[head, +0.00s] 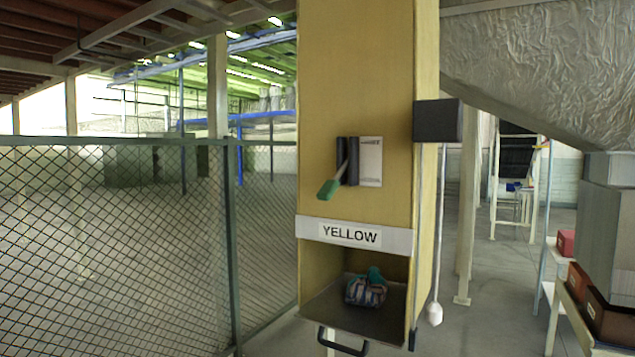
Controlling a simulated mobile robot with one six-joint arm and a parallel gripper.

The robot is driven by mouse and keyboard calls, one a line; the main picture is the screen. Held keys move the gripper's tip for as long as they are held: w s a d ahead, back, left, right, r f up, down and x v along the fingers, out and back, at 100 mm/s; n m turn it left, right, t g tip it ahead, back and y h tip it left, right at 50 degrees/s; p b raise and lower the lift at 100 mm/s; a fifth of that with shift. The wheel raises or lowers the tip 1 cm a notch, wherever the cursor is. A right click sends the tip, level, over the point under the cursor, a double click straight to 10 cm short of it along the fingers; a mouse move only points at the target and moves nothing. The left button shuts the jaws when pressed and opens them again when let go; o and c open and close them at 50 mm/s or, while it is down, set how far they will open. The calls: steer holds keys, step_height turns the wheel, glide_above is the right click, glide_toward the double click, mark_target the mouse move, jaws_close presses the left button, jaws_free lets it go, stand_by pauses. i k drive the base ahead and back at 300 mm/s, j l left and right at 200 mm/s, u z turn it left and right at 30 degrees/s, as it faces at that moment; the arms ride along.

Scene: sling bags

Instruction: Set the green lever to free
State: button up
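The green lever (329,188) sticks out from a dark slotted mount on the front of a yellow column (355,70). Its green grip points down and to the left, and its thin metal shaft runs up into the slot. A pale label plate (370,161) sits just right of the slot; its print is too small to read. My gripper is not in this view.
Below the lever is a "YELLOW" sign (350,235) over an open bay with a dark tray (385,322) holding a striped bag (365,291). A black handle (343,343) juts out in front. A chain-link fence (110,240) stands left. A black box (438,121) and hanging white weight (434,314) are right.

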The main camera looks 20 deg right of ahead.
mark_target(328, 189)
steer(key=l+u, duration=0.45)
steer(key=l, duration=0.55)
steer(key=k+l+u, duration=0.1)
steer(key=l+u, duration=0.35)
steer(key=l, duration=0.5)
